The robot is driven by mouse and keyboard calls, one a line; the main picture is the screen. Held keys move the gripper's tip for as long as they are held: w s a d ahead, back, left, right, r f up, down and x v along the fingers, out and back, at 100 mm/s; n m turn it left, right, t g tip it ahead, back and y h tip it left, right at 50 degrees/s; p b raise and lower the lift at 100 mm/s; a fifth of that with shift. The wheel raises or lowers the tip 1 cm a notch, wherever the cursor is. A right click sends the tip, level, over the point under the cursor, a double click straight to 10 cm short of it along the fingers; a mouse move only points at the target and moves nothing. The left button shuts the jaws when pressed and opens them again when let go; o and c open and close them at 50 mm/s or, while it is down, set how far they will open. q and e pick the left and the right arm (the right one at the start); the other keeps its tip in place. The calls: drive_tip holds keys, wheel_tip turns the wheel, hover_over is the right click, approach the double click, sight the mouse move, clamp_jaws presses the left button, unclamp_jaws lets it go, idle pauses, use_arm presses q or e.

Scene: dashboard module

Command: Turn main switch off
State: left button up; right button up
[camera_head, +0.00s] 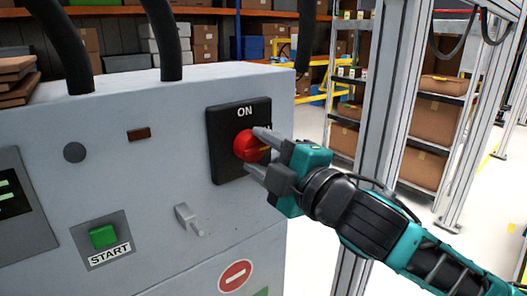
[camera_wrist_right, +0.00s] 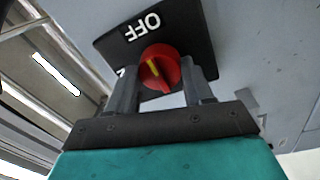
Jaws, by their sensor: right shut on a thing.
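The main switch is a red round knob (camera_head: 245,147) on a black square plate (camera_head: 226,168) at the right of the grey panel's front. The plate reads ON at its top; a second label at the right is mostly hidden by a finger. The knob's yellow mark points roughly right in the head view. In the right wrist view the red knob (camera_wrist_right: 160,68) sits between the two fingers, and OFF shows upside down on the plate (camera_wrist_right: 190,35). My right gripper (camera_head: 256,152) is shut on the knob, one finger above and one below. My left gripper is not in view.
A green START button (camera_head: 103,237) and a small metal latch (camera_head: 188,219) are on the panel's front. A no-entry sign (camera_head: 235,276) is lower down. Thick black cables (camera_head: 165,40) rise from the panel's top. A grey metal post (camera_head: 383,130) stands behind my right arm.

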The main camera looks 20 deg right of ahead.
drive_tip(key=shift+r, duration=0.1)
drive_tip(key=o, duration=1)
drive_tip(key=shift+o, duration=0.2)
